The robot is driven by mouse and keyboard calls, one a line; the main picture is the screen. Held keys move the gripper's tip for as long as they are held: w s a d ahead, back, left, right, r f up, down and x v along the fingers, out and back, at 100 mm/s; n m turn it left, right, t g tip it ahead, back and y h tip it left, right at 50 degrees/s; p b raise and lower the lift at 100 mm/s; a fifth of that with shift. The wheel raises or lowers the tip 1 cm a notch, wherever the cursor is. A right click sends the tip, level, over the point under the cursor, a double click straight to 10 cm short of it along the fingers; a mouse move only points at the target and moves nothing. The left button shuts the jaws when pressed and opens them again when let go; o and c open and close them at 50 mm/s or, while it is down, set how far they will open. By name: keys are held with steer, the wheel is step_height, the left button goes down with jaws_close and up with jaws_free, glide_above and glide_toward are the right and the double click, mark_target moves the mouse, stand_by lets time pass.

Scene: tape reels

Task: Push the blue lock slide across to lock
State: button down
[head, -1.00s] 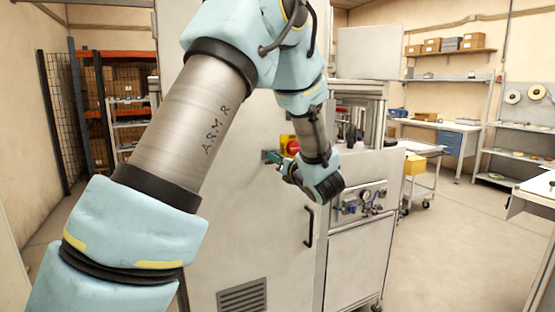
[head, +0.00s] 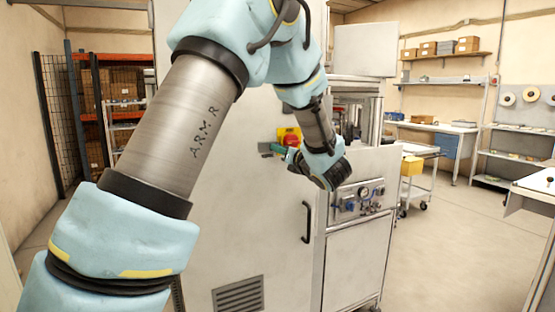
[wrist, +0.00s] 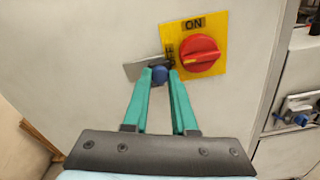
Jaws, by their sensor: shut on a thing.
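The blue lock slide (wrist: 160,75) is a small blue knob on a grey metal plate (wrist: 139,69) on the cabinet face. The plate's right end meets the yellow switch plate (wrist: 222,40), marked ON at the top. A red rotary switch (wrist: 200,54) sits on it, its handle roughly level. My gripper (wrist: 161,80) has its green fingers shut on the blue slide, at the plate's right part, just left of the red switch. In the head view, my gripper (head: 276,149) is at the same spot, with grey plate showing to its left; my wrist hides the slide.
The light grey cabinet (head: 240,220) fills the middle, with a black door handle (head: 307,222) below. A gauge panel (head: 358,200) is to the right. A trolley with a yellow bin (head: 411,166) and open floor lie further right.

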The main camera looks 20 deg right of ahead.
steer(key=shift+d, duration=0.2)
steer(key=c, duration=0.7)
jaws_free()
steer(key=shift+a+r+p, duration=0.15)
steer(key=shift+p, duration=0.35)
